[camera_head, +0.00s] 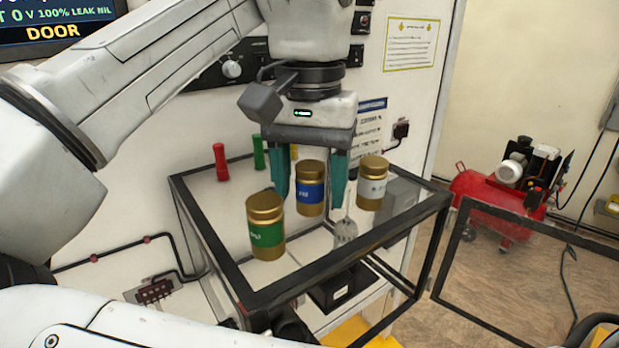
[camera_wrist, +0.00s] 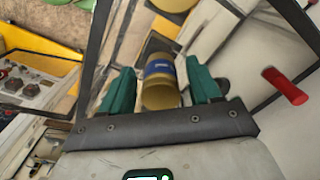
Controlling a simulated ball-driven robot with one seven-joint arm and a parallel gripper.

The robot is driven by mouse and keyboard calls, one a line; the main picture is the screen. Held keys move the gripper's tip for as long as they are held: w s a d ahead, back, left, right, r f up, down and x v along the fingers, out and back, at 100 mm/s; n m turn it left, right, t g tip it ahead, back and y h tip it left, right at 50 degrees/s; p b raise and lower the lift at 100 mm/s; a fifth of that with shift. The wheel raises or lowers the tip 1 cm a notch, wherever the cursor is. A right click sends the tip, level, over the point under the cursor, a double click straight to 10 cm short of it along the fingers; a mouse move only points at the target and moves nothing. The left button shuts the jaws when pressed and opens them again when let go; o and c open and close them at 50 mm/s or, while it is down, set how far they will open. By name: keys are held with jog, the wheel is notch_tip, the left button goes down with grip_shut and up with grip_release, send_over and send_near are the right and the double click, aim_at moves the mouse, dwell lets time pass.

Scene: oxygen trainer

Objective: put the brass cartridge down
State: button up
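A brass cartridge with a blue band (camera_head: 311,188) stands upright on the clear top of a black-framed case (camera_head: 225,262). My gripper (camera_head: 309,183) points down with its two teal fingers on either side of this cartridge. The cartridge (camera_wrist: 160,85) also shows between the fingers in the wrist view, with a narrow gap on each side. My gripper (camera_wrist: 161,90) is open there. A brass cartridge with a green band (camera_head: 266,228) stands at the front left. One with a pale grey band (camera_head: 372,184) stands to the right.
Red (camera_head: 220,162) and green (camera_head: 258,152) handles stand at the back left of the case. A black-framed panel (camera_head: 530,262) stands out to the right. A red compressor (camera_head: 500,195) is on the floor beyond. A white cabinet front rises behind.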

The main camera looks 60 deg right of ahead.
aim_at(311, 167)
jog(key=shift+r, duration=0.1)
notch_tip(311, 167, up, 12)
jog(key=p, duration=0.1)
jog(key=shift+r, duration=0.15)
dwell(0.4)
jog(key=shift+s, duration=0.1)
dwell(0.4)
